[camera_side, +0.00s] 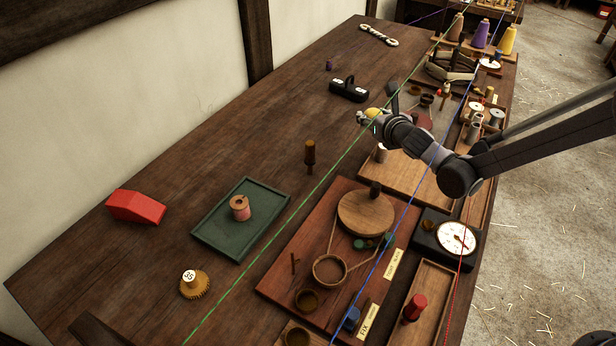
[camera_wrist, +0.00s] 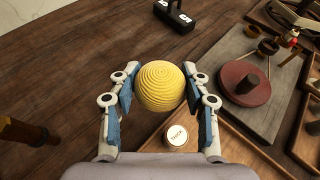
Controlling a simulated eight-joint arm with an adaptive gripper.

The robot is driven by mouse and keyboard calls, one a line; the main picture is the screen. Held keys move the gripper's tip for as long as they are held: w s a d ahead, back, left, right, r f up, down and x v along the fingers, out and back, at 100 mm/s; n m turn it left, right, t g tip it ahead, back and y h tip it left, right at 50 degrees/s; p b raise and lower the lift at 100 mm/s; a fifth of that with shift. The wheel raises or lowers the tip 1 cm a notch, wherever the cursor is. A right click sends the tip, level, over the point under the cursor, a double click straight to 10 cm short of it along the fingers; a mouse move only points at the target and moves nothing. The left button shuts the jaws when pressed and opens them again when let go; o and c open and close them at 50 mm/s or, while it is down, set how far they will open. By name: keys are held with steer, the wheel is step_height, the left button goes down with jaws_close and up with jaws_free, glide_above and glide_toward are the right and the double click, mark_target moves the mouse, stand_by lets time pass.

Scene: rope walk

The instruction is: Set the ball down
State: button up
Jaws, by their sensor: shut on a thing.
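The ball (camera_wrist: 161,86) is yellow with wound, ridged rings. In the wrist view it sits between the two blue-padded fingers of my gripper (camera_wrist: 163,92), which are shut on it. In the side view the ball (camera_side: 372,113) shows small at the tip of my gripper (camera_side: 369,119), above the far half of the dark wooden bench (camera_side: 250,140). The exact height of the ball over the bench is hard to tell. Its underside is hidden in both views.
A black block with a handle (camera_side: 348,89) is beyond my gripper. A wooden peg (camera_side: 310,157) stands nearer. Taut green (camera_side: 330,167) and blue (camera_side: 402,215) cords cross the bench. Bare wood lies left of my gripper.

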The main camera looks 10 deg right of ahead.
glide_above(334, 154)
step_height(334, 154, down, 6)
steer(key=shift+d+r, duration=0.1)
steer(key=shift+r, duration=0.15)
steer(key=shift+f, duration=2)
steer(key=shift+f, duration=0.1)
steer(key=o, duration=1.2)
